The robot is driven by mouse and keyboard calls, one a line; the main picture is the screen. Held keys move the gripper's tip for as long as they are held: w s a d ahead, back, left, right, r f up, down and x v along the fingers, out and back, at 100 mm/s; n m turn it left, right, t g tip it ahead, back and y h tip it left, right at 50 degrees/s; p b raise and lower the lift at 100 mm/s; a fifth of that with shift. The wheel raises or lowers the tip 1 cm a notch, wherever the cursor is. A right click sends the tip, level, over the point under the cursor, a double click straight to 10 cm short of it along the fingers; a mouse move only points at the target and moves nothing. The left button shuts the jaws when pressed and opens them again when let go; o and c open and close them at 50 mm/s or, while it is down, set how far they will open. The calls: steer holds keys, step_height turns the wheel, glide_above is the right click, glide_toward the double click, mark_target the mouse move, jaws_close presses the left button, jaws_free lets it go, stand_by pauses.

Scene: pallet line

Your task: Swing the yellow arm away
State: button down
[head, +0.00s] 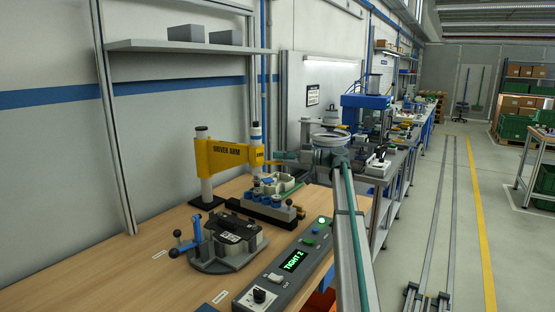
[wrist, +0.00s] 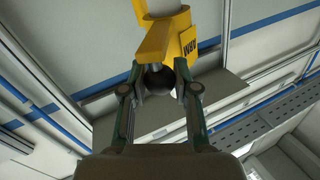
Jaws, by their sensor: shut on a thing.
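The yellow arm (head: 225,153), lettered "DRIVER ARM", reaches out to the right from a white post (head: 204,180) on the bench. Its outer end is above the fixture with blue cups (head: 264,198). My gripper (head: 272,157) is at that outer end, coming from the right. In the wrist view the yellow arm (wrist: 167,38) is above the fingers, and my gripper (wrist: 159,83) is shut on a dark round knob (wrist: 158,79) below it. The exact finger contact is partly hidden.
A black part sits in a grey fixture (head: 230,243) at the bench front. A shelf (head: 180,46) hangs above on the wall. Bare wood (head: 120,275) lies at the left front.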

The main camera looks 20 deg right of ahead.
steer(key=shift+w+d+r, duration=0.15)
steer(key=shift+w+d, duration=0.05)
steer(key=shift+w, duration=0.05)
steer(key=c, duration=1.3)
jaws_free()
steer(key=o, duration=0.4)
steer(key=shift+d, duration=0.1)
steer(key=shift+o, duration=0.2)
steer(key=shift+s, duration=0.1)
steer(key=shift+s+d, duration=0.2)
steer(key=shift+d, duration=0.05)
steer(key=v, duration=1.1)
steer(key=shift+d, duration=0.1)
